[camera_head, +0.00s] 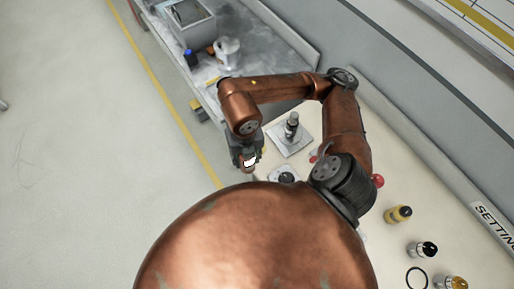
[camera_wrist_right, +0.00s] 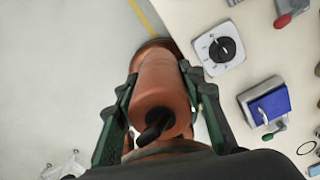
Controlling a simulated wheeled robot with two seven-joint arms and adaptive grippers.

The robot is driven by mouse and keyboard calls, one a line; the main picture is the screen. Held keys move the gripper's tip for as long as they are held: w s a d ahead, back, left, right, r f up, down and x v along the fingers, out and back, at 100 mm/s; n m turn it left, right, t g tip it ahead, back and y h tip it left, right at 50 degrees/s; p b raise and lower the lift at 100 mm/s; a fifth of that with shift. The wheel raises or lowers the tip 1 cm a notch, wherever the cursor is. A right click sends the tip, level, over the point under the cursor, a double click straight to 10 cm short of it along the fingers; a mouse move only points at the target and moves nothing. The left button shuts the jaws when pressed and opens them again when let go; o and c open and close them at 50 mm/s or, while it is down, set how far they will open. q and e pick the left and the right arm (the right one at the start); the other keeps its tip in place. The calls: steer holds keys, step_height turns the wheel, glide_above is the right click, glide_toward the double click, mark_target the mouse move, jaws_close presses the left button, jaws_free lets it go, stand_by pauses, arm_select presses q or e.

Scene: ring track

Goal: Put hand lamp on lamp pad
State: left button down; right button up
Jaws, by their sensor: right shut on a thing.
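My right gripper (camera_head: 247,157) hangs beside the left edge of the pale bench. In the head view the lamp (camera_head: 250,161) shows as a small reddish piece with a bright white patch. A light square plate (camera_head: 283,149) on the bench bears an upright dark and silver object (camera_head: 292,126); I cannot tell whether it is the lamp pad. My left gripper is not in view.
A square dial plate with a black knob (camera_wrist_right: 226,49) lies near the bench edge. A blue-topped block (camera_wrist_right: 270,107) stands further right. Several yellow and black knobs, one here (camera_head: 398,214), line the right. A grey bench (camera_head: 262,50) holds a box (camera_head: 190,22) and a white jug (camera_head: 228,52).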

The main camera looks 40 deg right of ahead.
steer(key=shift+s+d+f+m, duration=0.1)
steer(key=shift+s+m, duration=0.05)
steer(key=shift+m, duration=0.65)
steer(key=shift+w+d+f+b, duration=0.15)
steer(key=shift+w+d+f, duration=1.25)
steer(key=shift+d+f, duration=0.6)
steer(key=shift+w+d+f+b, duration=0.1)
steer(key=shift+w+d+f, duration=1.45)
steer(key=shift+f, duration=0.75)
steer(key=shift+w+d+f+b, duration=0.15)
steer(key=shift+w+d+f, duration=1.05)
steer(key=shift+d+f, duration=0.9)
steer(key=shift+a, duration=0.1)
steer(key=shift+f, duration=0.25)
steer(key=o, duration=1.3)
steer(key=shift+r, duration=0.1)
